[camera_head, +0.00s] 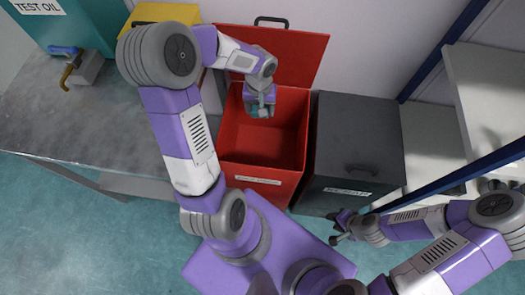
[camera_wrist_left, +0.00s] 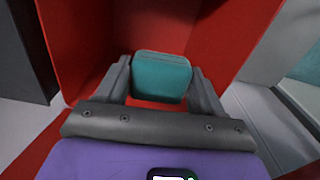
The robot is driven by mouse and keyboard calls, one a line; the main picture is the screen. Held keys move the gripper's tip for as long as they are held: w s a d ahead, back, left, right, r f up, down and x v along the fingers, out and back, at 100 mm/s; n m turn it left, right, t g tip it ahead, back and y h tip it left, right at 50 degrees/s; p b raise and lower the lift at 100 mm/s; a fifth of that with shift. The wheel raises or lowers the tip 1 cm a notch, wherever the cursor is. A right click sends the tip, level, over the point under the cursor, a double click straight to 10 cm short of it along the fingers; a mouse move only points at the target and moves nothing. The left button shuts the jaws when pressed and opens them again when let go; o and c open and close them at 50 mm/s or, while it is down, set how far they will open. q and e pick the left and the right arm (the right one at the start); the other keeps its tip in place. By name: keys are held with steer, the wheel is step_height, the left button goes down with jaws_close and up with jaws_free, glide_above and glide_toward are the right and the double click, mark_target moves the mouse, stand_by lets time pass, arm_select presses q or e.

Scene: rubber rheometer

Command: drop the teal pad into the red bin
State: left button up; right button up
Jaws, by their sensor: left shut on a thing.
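The red bin (camera_head: 235,140) stands open in the middle of the head view, its lid (camera_head: 295,55) raised against the wall. My left gripper (camera_head: 262,108) is over the bin's opening, pointing down into it. In the left wrist view the gripper (camera_wrist_left: 161,85) is shut on the teal pad (camera_wrist_left: 161,78), with a finger on each side of it. Red bin walls (camera_wrist_left: 75,40) surround the pad there. In the head view the pad shows only as a small teal patch. My right gripper (camera_head: 340,228) is at the lower right, in front of the grey bin; its finger opening is too small to tell.
A grey lidded bin (camera_head: 345,130) stands right of the red bin. A yellow bin (camera_head: 165,13) is partly hidden behind my left arm. A grey bench (camera_head: 75,120) with a teal test oil box (camera_head: 75,30) is at left. Shelves (camera_head: 490,80) with blue posts are at right.

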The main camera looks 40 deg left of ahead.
arm_select(q)
steer(key=o, duration=1.1)
step_height(320, 180, up, 8)
steer(key=p, duration=0.3)
steer(key=shift+f, duration=0.2)
